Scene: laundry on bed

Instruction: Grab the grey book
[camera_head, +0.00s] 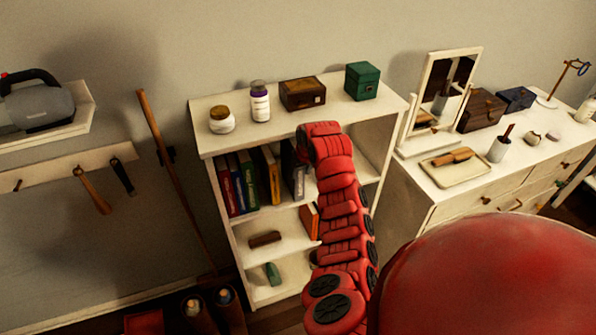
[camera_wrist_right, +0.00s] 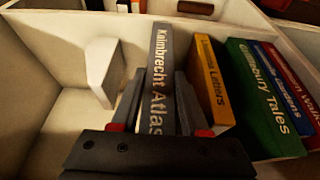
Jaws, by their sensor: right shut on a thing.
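The grey book (camera_wrist_right: 161,50), lettered "Kalmbrecht Atlas", stands upright in the top compartment of the white bookshelf (camera_head: 275,228). My right gripper (camera_wrist_right: 158,92) has its two dark fingers on either side of the book and is shut on it. In the head view the grey book (camera_head: 298,184) shows only partly beside my red right arm, which hides the gripper there. My left gripper is not in view.
A yellow book (camera_wrist_right: 213,80), a green book (camera_wrist_right: 262,98) and others stand beside the grey one. A white bookend (camera_wrist_right: 103,70) stands on its other side, with bare shelf around it. Jars and boxes, including a green box (camera_head: 362,82), sit on top.

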